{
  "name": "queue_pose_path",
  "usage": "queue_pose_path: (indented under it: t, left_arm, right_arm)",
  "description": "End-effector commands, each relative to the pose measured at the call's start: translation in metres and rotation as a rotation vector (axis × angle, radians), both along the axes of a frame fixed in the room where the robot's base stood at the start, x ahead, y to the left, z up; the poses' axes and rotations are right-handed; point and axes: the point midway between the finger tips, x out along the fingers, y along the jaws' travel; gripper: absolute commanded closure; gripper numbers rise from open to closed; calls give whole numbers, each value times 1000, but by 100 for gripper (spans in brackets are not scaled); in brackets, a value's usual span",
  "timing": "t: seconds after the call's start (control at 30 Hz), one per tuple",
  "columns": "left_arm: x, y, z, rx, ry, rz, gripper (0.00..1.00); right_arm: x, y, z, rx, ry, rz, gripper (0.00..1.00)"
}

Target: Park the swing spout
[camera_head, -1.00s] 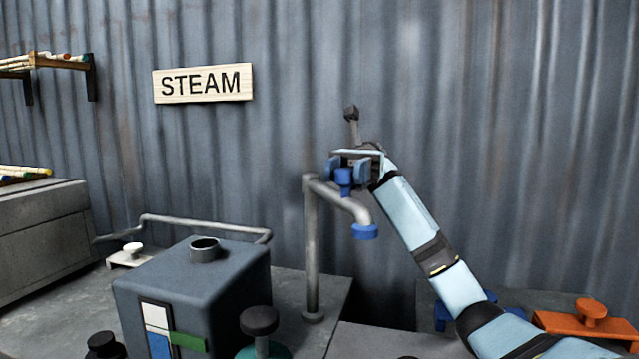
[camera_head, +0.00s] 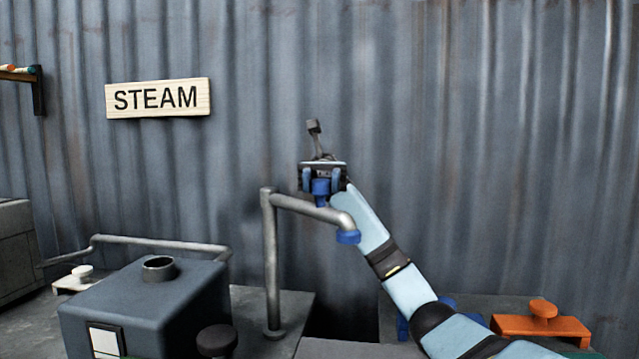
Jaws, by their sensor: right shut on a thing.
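The swing spout is a grey pipe (camera_head: 271,265) that stands upright on the bench. Its arm (camera_head: 303,207) reaches to the right from the top and bends down to a blue-ringed outlet (camera_head: 348,237). A blue knob (camera_head: 320,195) stands up from the spout arm. My right gripper (camera_head: 321,180) is shut on this knob, with a finger on each side. My right arm comes in from the lower right, behind the outlet. My left gripper is not in view.
A dark blue-grey steam box (camera_head: 150,300) with a round top opening stands left of the pipe. A dark gap (camera_head: 342,318) lies right of the post. An orange piece (camera_head: 541,325) with a knob sits at the right. A corrugated wall (camera_head: 480,150) closes the back.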

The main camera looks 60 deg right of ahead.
Motion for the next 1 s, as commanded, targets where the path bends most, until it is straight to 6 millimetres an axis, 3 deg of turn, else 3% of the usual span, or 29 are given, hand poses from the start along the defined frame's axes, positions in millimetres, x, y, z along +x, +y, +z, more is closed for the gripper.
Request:
queue_pose_path:
  t: [0.1,0.13,0.2,0.23,0.67,0.87,1.0]
  left_arm:
    - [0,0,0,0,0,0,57]
    - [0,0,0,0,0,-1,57]
    - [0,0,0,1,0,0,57]
    - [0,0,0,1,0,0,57]
    - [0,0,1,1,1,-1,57]
    - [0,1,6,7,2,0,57]
    - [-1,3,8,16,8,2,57]
  right_arm:
    - [0,0,-1,-2,-1,1,100]
    - [0,0,-1,-2,-1,1,52]
    - [0,0,-1,-2,-1,1,35]
    - [0,0,-1,-2,-1,0,33]
    - [0,0,2,-1,-1,-1,33]
    - [0,0,30,0,-4,-1,33]
    - [-1,0,65,1,-8,0,33]
